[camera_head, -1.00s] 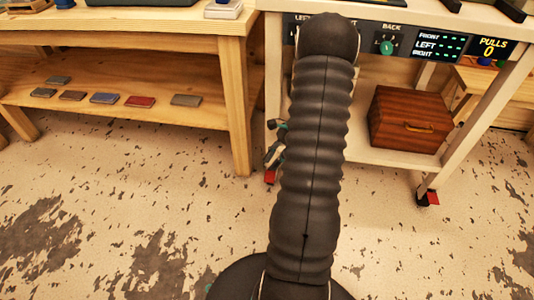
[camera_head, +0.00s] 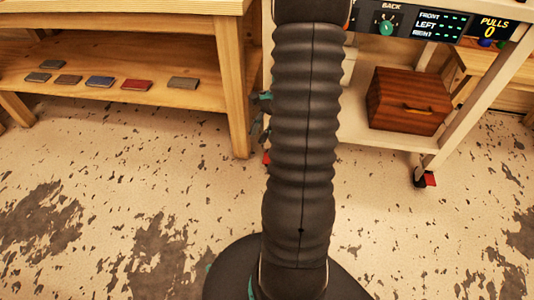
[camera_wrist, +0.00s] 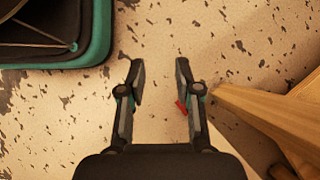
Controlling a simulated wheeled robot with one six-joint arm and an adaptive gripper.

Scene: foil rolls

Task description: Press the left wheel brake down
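The red left wheel brake (camera_head: 267,158) shows as a small patch at the foot of the cart's left leg, mostly hidden behind my arm. In the wrist view a red piece (camera_wrist: 181,107) that looks like this brake is beside the right finger, partly covered by it; I cannot tell if they touch. My gripper (camera_wrist: 160,80) is open and empty, its fingers apart over the floor. In the head view only bits of it show left of my arm. The right wheel brake (camera_head: 430,180) is red, at the cart's right caster.
The cart (camera_head: 385,137) carries a wooden box (camera_head: 408,100) on its lower shelf and a display panel (camera_head: 440,24) above. A wooden bench (camera_head: 180,65) stands left; a wooden leg (camera_wrist: 265,110) lies close right of my gripper. The floor in front is clear.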

